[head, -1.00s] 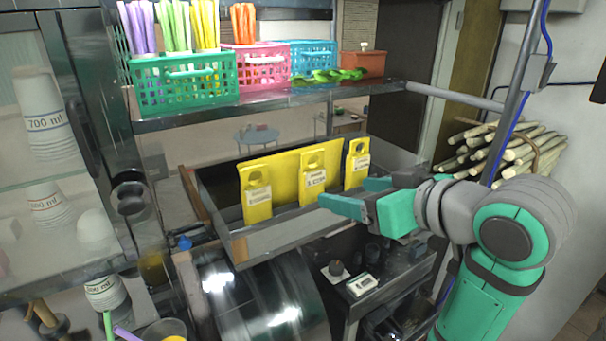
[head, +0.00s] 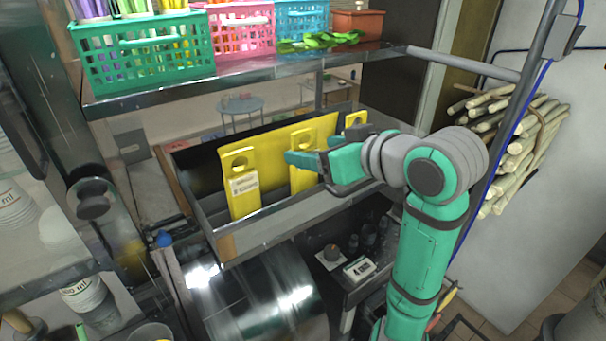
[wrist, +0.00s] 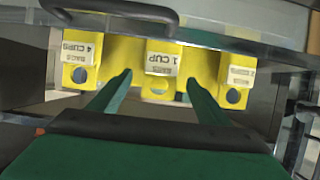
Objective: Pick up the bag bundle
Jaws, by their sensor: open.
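Several yellow bag bundles with handle holes and white labels hang in a metal tray (head: 290,222). The left bundle (head: 240,185) shows clearly in the head view. The middle bundle (head: 303,150) is partly behind my gripper (head: 298,160), and the right bundle (head: 355,119) shows only its top. In the wrist view, the middle bundle reads "1 CUP" (wrist: 160,70), between the two open fingertips of my gripper (wrist: 157,86). The "4 CUPS" bundle (wrist: 80,65) is at left and another bundle (wrist: 237,80) at right. My gripper is empty; whether it touches the middle bundle is unclear.
A metal shelf (head: 250,76) above the tray carries green (head: 145,50), pink (head: 240,30) and blue baskets. A vertical pole (head: 515,110) and a sugarcane stack (head: 520,140) stand at right. A shiny metal drum (head: 255,300) lies below the tray.

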